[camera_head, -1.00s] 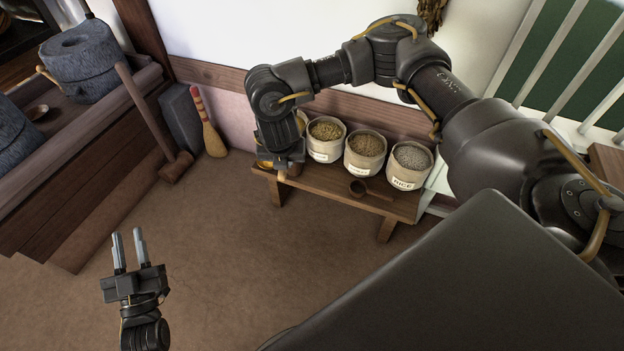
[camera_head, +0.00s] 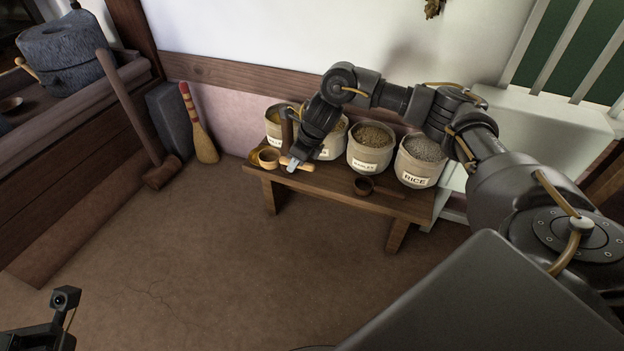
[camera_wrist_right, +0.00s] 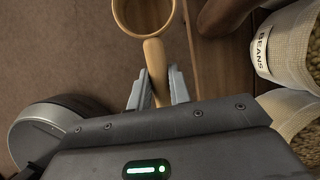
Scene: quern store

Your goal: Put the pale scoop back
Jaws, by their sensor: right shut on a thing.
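The pale scoop (camera_head: 268,156) is a light wooden cup with a straight handle. My right gripper (camera_head: 291,164) is shut on its handle, over the left end of the low bench (camera_head: 330,182). In the right wrist view the handle (camera_wrist_right: 156,68) runs between the fingers, and the round cup (camera_wrist_right: 143,14) points away, partly cut off at the top. I cannot tell whether the scoop touches the bench. Part of my left arm shows at the lower left, its fingers out of frame.
Several grain sacks line the bench's back, including rice (camera_head: 420,165). A dark scoop (camera_head: 364,185) lies in front. A brown upright thing (camera_head: 287,130) stands near my right gripper. A broom (camera_head: 202,140) and mallet (camera_head: 160,175) lean at the left. The floor in front is clear.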

